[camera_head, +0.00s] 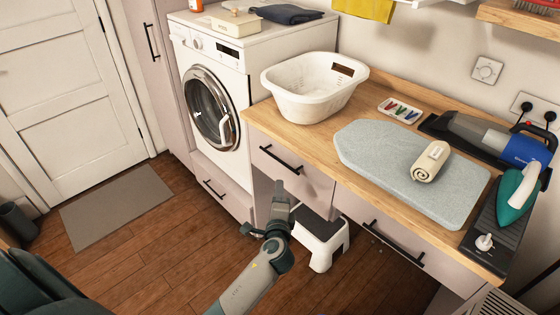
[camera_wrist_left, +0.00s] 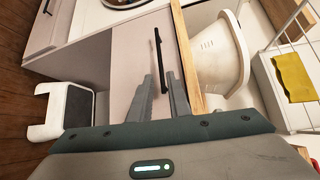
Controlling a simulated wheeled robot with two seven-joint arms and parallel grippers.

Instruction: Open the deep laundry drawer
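Several pale drawer fronts show; I cannot tell which the task calls the deep laundry drawer. The drawer front under the counter's left end (camera_head: 308,182) is closed and has a dark bar handle (camera_head: 281,160). My left gripper (camera_head: 279,187) is in front of and just below this handle, fingers apart and empty. In the left wrist view the handle (camera_wrist_left: 157,48) runs up the picture between the line of the two fingers (camera_wrist_left: 160,76); contact cannot be told. Another front with a bar handle (camera_head: 393,246) is lower right. My right gripper is not in view.
A white step stool (camera_head: 322,243) stands on the floor under the counter, close to my left arm. The washing machine (camera_head: 222,85) stands left, above a drawer with a handle (camera_head: 214,188). A laundry basket (camera_head: 312,88) and ironing pad (camera_head: 375,150) sit on the counter.

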